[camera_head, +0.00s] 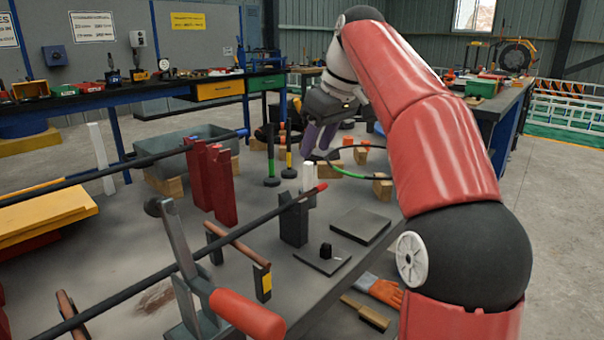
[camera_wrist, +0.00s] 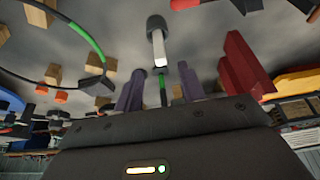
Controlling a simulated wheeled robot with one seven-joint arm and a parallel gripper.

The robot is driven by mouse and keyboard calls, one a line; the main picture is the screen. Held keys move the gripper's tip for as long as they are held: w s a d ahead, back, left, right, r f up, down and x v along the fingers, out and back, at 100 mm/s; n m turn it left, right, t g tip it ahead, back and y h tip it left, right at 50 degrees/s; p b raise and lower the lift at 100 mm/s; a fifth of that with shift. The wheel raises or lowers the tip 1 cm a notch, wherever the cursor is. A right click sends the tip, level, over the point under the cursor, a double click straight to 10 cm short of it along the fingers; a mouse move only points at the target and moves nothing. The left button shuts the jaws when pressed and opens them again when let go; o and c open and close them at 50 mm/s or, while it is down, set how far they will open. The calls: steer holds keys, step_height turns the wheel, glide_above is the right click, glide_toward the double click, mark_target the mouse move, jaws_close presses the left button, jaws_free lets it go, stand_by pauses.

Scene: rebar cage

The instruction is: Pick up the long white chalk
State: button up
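A long white chalk (camera_head: 308,174) stands upright behind a dark post on the grey table. The wrist view also shows a white stick (camera_wrist: 158,50) with a dark round part at its far end, which looks like the same chalk. My gripper (camera_head: 319,142) hangs above and behind the chalk in the head view, its purple-grey fingers pointing down. In the wrist view the fingers (camera_wrist: 160,82) are spread apart, and the chalk shows beyond the gap between their tips. Nothing is held. The chalk's lower end is partly hidden in the head view.
Red upright plates (camera_head: 221,185) and long black bars lie to the left. Black stands with coloured bands (camera_head: 271,155) are beside my gripper. A black and green hoop (camera_head: 345,172) and wooden blocks (camera_head: 382,187) are to the right. A flat dark plate (camera_head: 360,225) is nearer.

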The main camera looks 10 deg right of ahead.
mark_target(309, 162)
steer(key=b+x, duration=0.2)
steer(key=x, duration=0.5)
steer(key=shift+w+a+f, duration=0.15)
steer(key=shift+a+f, duration=0.05)
steer(key=shift+f, duration=0.1)
steer(key=shift+c, duration=0.3)
jaws_close()
